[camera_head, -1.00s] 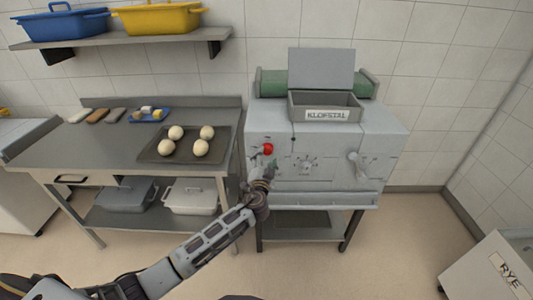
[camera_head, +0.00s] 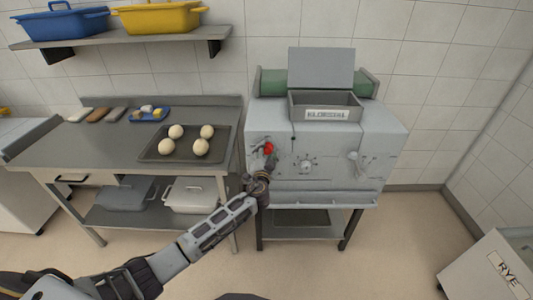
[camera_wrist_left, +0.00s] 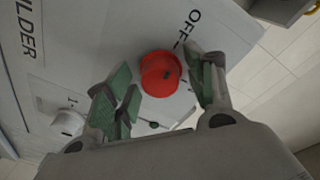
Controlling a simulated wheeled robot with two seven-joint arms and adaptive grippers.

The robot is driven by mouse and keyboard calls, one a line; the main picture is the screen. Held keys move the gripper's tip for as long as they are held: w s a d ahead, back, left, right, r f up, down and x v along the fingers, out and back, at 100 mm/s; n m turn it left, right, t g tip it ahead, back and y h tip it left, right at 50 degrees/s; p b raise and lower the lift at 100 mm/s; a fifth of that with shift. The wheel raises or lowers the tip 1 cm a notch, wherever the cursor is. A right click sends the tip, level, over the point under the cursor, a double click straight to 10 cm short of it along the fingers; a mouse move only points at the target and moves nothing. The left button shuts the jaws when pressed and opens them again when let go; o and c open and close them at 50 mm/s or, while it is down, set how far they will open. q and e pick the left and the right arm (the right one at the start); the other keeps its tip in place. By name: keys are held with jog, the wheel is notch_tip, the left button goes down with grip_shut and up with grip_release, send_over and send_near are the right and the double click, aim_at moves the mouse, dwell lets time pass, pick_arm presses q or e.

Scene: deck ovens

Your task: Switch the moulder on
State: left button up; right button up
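The moulder (camera_head: 330,140) is a grey machine with a hopper and a green roller on top. Its red knob (camera_head: 269,148) is on the front panel, at the left. In the left wrist view, the knob (camera_wrist_left: 158,74) sits beside the printed word OFF, with part of the machine's name at the left. My left gripper (camera_head: 266,158) is at the panel, just below the knob. In the wrist view its green-padded fingers are spread on either side of the knob, with gaps showing. My right gripper is out of view.
A white dial (camera_head: 306,165) and a lever (camera_head: 357,161) are to the right of the knob. A steel table (camera_head: 100,148) with a tray (camera_head: 158,158) of dough balls stands at the left. A RYE bin (camera_head: 490,265) is at the lower right.

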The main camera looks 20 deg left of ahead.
pick_arm(q)
jog(key=c, duration=0.8)
